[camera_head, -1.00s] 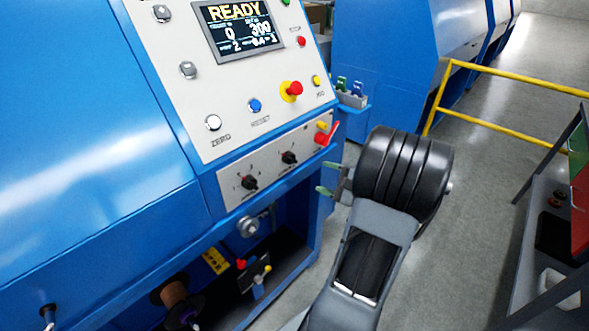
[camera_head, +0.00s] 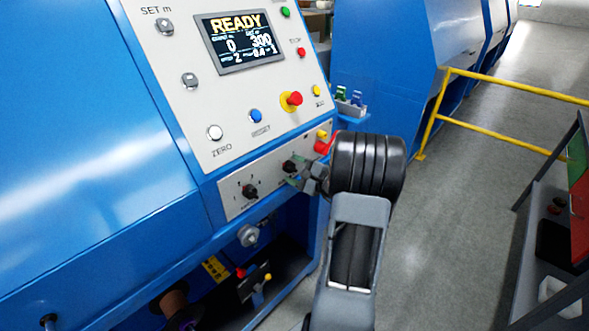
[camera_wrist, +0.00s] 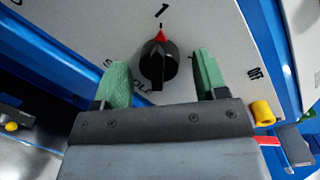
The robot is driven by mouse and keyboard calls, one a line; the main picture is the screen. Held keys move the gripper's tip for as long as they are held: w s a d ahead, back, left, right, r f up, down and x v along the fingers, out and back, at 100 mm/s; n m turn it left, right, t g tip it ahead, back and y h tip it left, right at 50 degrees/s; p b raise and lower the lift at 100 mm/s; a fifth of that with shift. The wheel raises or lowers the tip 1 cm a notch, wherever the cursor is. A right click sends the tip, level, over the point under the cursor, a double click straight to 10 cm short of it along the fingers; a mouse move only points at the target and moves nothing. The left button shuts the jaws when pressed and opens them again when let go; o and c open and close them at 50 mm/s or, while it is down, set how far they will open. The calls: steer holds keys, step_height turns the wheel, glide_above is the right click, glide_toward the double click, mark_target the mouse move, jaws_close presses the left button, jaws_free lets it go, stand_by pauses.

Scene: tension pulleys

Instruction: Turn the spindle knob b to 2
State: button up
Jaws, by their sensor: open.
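A black selector knob (camera_wrist: 158,65) with a red pointer is in the wrist view. Its pointer is turned to the printed 1. In the head view it appears to be the right one of two knobs (camera_head: 289,166) on the lower white panel. My gripper (camera_wrist: 161,60) is open, with a green finger on each side of the knob and a visible gap on both sides. In the head view my gripper (camera_head: 297,175) is right at that knob. The lettering below the knob is partly hidden by the fingers, so I cannot read its name.
A second black knob (camera_head: 249,191) sits to the left on the same panel (camera_head: 228,205). A red lever (camera_head: 322,147) and a yellow button are close on the right. The screen (camera_head: 240,42) reads READY. A yellow railing (camera_head: 500,80) stands at right, with open floor.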

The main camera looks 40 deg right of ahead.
steer(key=shift+w, duration=0.2)
steer(key=shift+a, duration=0.1)
steer(key=shift+c, duration=0.4)
steer(key=c, duration=0.8)
steer(key=shift+c, duration=0.2)
